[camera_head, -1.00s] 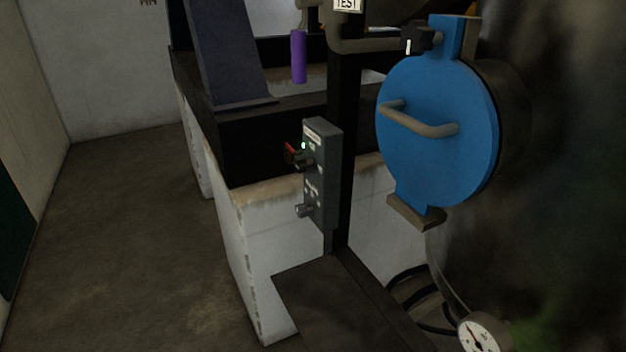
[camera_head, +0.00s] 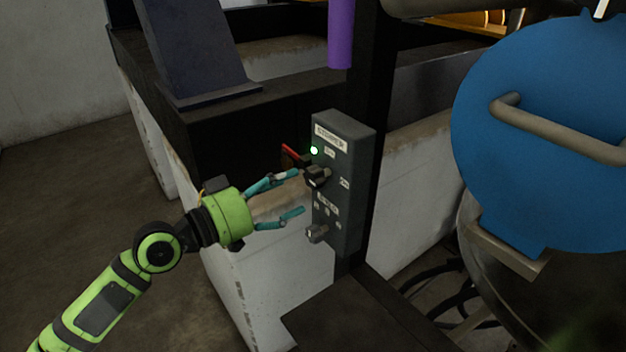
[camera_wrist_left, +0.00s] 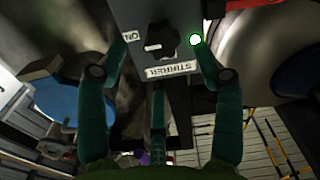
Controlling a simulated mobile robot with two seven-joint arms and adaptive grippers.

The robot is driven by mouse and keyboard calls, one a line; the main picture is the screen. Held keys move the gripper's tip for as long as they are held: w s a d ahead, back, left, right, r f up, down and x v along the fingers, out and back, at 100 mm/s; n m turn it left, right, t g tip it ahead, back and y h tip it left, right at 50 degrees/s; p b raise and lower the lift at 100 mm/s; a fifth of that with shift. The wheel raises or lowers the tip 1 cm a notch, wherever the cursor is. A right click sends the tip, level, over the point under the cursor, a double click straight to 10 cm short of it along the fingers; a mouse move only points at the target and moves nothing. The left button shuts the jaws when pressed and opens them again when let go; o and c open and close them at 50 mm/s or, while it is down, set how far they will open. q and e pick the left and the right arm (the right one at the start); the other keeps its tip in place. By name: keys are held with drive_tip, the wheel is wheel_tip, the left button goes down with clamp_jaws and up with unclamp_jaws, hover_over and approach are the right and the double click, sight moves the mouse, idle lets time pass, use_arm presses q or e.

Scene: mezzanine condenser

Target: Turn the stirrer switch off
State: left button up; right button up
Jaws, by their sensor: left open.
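The stirrer switch is a black knob (camera_head: 317,176) on the upper part of a grey control box (camera_head: 343,190) labelled STIRRER. A green lamp (camera_head: 314,150) beside it is lit. In the left wrist view the box appears upside down, and the white mark on the knob (camera_wrist_left: 165,38) points toward the ON label (camera_wrist_left: 130,37). My left gripper (camera_head: 299,192) is open and empty, with its fingers pointing at the box just left of the knob. In the left wrist view its fingers lie on either side of the knob; contact cannot be told. My right gripper is not in view.
A second, smaller knob (camera_head: 316,233) sits lower on the box. A red-handled part (camera_head: 291,152) is behind the upper knob. A black post (camera_head: 367,120) carries the box. A large blue round door (camera_head: 545,130) with a handle is at the right. The floor at left is open.

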sight(309, 179)
use_arm(q)
drive_tip(key=p+x, duration=0.2)
drive_tip(key=x, duration=0.3)
drive_tip(key=shift+w+d+r, duration=0.1)
drive_tip(key=shift+w, duration=0.1)
drive_tip(key=shift+w+d+p, duration=0.3)
drive_tip(key=shift+w+d, duration=0.1)
drive_tip(key=shift+d, duration=0.15)
drive_tip(key=c, duration=1.1)
drive_tip(key=shift+c, duration=0.3)
